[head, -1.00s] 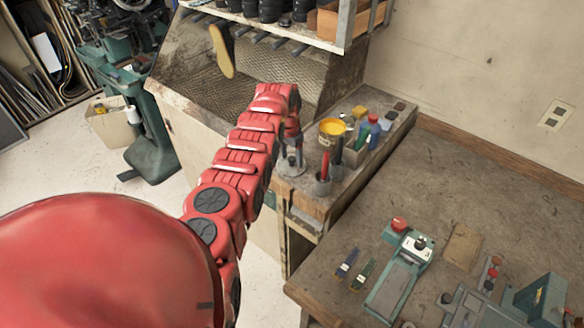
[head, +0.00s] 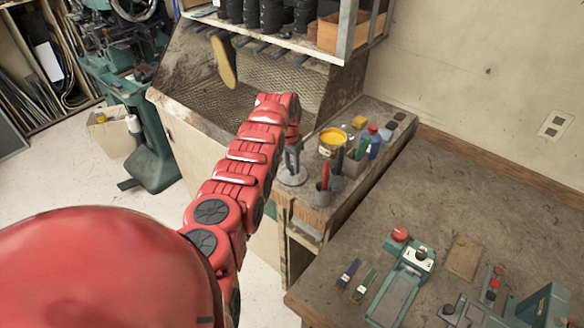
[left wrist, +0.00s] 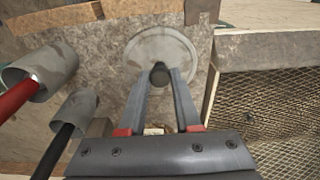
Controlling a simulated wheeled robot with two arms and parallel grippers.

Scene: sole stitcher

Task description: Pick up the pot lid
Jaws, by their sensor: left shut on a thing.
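The pot lid is a round grey disc with a dark knob; it shows in the head view (head: 292,178) at the front left of the cluttered bench end and in the left wrist view (left wrist: 150,45). My left gripper (head: 293,150) is above it, fingers pointing down. In the left wrist view its two fingers (left wrist: 160,76) close on the knob from both sides. The lid looks level, at or close to the bench top; I cannot tell if there is a gap under it. My right gripper is out of view.
Two grey cups with red and black handles (left wrist: 22,92) stand close beside the lid. A yellow-topped can (head: 333,138) and bottles (head: 374,142) stand further right. A mesh-lined bin (head: 270,85) lies behind, under a shelf. The right-hand table has bare room (head: 470,190).

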